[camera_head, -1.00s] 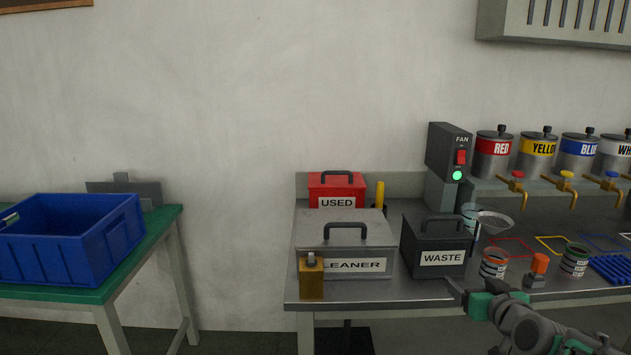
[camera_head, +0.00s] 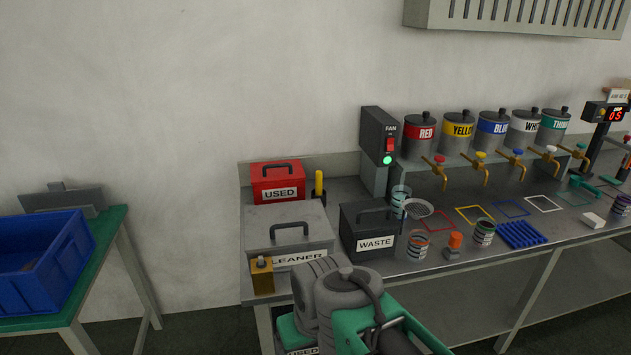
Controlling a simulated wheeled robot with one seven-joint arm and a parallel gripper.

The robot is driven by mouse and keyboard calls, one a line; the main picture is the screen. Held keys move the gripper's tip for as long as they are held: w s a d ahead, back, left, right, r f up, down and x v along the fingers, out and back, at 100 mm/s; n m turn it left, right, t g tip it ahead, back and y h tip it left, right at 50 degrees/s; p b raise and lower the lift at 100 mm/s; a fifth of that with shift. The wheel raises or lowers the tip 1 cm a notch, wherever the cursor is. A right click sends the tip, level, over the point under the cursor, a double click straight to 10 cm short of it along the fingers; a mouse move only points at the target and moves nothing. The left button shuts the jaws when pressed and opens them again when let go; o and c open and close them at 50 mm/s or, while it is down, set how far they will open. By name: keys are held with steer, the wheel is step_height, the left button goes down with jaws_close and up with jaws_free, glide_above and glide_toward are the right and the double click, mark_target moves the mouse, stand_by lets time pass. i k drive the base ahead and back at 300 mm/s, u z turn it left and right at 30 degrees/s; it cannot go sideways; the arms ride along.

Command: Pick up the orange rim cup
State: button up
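The orange rim cup (camera_head: 412,248) stands upright on the metal bench near its front edge, just right of the black WASTE box. It looks clear, with a dark striped label and orange near its top. My arm's grey and green links fill the bottom middle of the view, in front of the bench and below left of the cup. My gripper's fingers do not show, so I cannot see whether they hold anything. Nothing visible touches the cup.
Right of the cup stand an orange-topped block (camera_head: 454,243), a green-rimmed cup (camera_head: 484,233) and a blue rack (camera_head: 522,234). Behind are a clear cup (camera_head: 400,198) and a funnel (camera_head: 418,208). The WASTE box (camera_head: 368,232) and CLEANER box (camera_head: 288,235) stand left.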

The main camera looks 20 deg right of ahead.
mark_target(419, 239)
steer(key=z, duration=2.35)
steer(key=i, duration=0.2)
steer(key=u, duration=2.95)
steer(key=i, duration=0.45)
steer(key=z, duration=0.05)
